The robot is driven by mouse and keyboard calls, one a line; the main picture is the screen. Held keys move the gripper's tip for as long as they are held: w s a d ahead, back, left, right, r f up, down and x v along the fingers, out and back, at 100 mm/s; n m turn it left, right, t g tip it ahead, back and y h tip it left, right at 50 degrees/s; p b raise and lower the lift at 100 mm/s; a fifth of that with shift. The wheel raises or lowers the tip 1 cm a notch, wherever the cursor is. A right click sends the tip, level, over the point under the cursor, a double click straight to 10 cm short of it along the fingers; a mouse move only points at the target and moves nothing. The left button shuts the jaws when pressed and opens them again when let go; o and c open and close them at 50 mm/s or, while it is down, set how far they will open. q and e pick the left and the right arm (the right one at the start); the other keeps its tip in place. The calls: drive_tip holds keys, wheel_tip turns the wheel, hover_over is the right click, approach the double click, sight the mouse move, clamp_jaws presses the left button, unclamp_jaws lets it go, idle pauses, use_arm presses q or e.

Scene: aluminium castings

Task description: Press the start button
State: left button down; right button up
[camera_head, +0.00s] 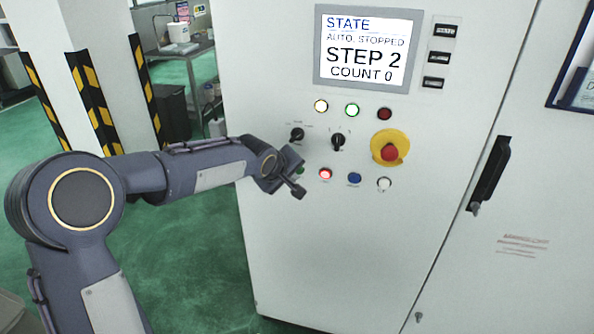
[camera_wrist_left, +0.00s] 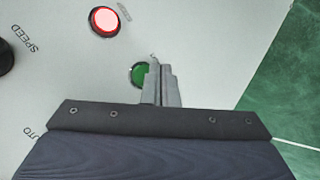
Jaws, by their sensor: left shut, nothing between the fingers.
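The green button (camera_wrist_left: 138,74) on the cabinet front is partly covered by my left gripper's fingers in the left wrist view. In the head view only a sliver of the green button (camera_head: 299,169) shows beside the gripper. My left gripper (camera_head: 298,191) is shut and empty, with its fingers close to the panel, a little below and in front of the button. Its fingertips (camera_wrist_left: 160,66) are together just right of the visible green in the wrist view. I cannot tell whether they touch the panel. My right gripper is not in view.
A lit red button (camera_head: 325,174), a blue button (camera_head: 354,179) and a white button (camera_head: 384,184) sit in the same row. The red emergency stop (camera_head: 389,153) on a yellow base and two black knobs are above. The screen (camera_head: 367,48) reads "AUTO. STOPPED, STEP 2, COUNT 0".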

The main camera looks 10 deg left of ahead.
use_arm(q)
drive_tip(key=shift+w, duration=0.15)
idle(0.7)
drive_tip(key=shift+w, duration=0.3)
